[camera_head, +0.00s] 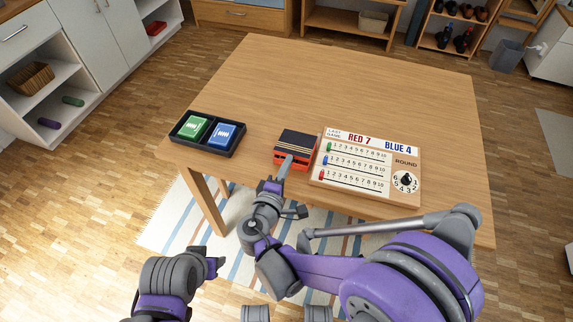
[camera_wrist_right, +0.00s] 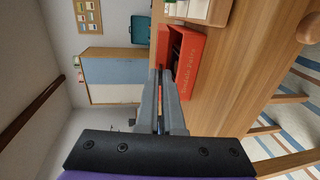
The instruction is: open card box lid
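The card box (camera_head: 284,157) is a small red box with a dark top, near the table's front edge in the head view. In the right wrist view the red box (camera_wrist_right: 190,72) shows lettering on one face and a dark area beside it. My right gripper (camera_head: 286,165) reaches the box's front side. Its fingers (camera_wrist_right: 163,78) look closed together, with their tips at or very near the box. Whether they touch is unclear. My left gripper (camera_head: 214,264) is low at the left, away from the table, its fingers partly hidden.
A black tray (camera_head: 178,136) with green and blue card decks lies left of the box. The back of the wooden table (camera_head: 350,80) is clear. Cabinets and shelves line the room.

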